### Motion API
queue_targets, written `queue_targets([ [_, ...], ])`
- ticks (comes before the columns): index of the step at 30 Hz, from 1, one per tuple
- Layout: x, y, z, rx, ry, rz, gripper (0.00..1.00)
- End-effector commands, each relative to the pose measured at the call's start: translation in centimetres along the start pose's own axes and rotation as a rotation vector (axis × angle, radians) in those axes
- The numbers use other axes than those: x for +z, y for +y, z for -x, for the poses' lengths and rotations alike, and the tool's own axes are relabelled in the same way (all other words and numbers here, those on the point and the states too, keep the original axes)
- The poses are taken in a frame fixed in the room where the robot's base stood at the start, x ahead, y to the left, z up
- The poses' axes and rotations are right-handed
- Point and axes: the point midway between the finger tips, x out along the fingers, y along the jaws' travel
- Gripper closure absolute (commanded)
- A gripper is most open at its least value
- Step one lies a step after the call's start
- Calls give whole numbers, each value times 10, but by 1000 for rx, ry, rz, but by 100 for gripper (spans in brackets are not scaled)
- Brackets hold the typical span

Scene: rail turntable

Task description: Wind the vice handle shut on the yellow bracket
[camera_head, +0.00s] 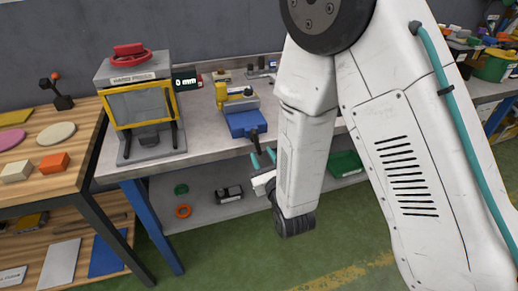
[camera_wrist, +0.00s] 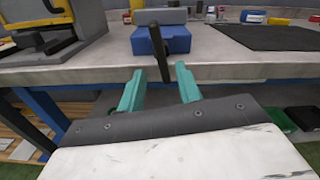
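The blue vice (camera_head: 245,124) stands at the front edge of the grey workbench, with the yellow bracket (camera_head: 236,97) at its top. In the wrist view the vice (camera_wrist: 168,40) is ahead, with a grey part on top. Its dark bar handle (camera_wrist: 160,52) hangs nearly upright, slightly tilted, at the front, past the bench edge; it also shows in the head view (camera_head: 255,140). My gripper (camera_wrist: 161,80) is open, with teal fingers. The handle's lower end appears between the fingertips in the wrist view, with gaps on both sides; I cannot tell whether it is within their depth.
A guarded press (camera_head: 140,105) with a yellow frame and red top stands left of the vice. A "0 mm" display (camera_head: 187,79) is between them. A wooden table (camera_head: 60,170) is at left. A dark mat (camera_wrist: 270,36) lies right of the vice. Loose parts sit on the lower shelf.

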Motion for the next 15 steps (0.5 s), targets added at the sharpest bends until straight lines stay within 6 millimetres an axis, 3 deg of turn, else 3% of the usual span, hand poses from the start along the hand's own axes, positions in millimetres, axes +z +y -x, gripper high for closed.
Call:
queue_targets([
  [4,0,0,10,0,1,1,65],
  [15,3,0,11,-1,-4,16,65],
])
